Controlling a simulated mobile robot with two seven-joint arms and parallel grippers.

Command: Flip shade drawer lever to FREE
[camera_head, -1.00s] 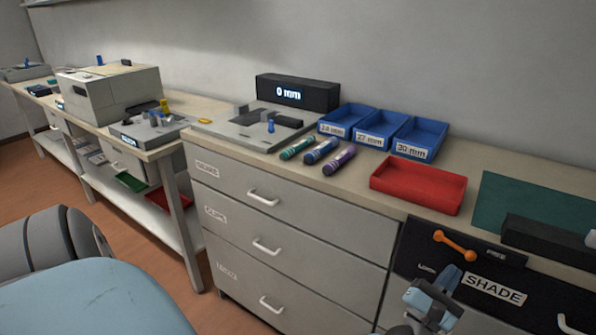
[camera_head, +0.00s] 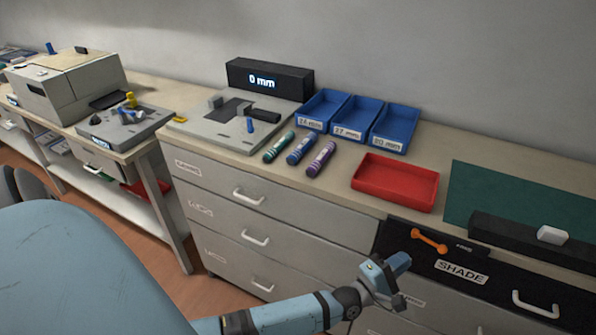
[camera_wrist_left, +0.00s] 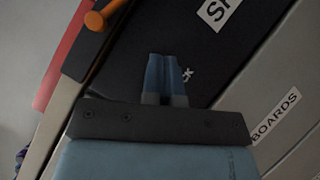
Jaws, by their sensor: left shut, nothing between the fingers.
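The orange lever (camera_head: 428,240) is on the black front of the SHADE drawer (camera_head: 490,284), near its upper left corner. It slants from upper left to lower right, with a small label (camera_head: 464,249) just right of it, too small to read now. My left gripper (camera_head: 397,264) is shut and empty, below and left of the lever and apart from it. In the left wrist view the closed blue fingertips (camera_wrist_left: 166,66) point at the black front beside a partly hidden label ending in "CK". The lever (camera_wrist_left: 98,18) shows there at upper left. My right gripper is not in view.
A drawer handle (camera_head: 535,305) sticks out at the SHADE drawer's right. A red tray (camera_head: 395,183), a green mat (camera_head: 520,204) and a black block with a white piece (camera_head: 552,235) are on the counter above. Grey drawers (camera_head: 260,215) are to the left.

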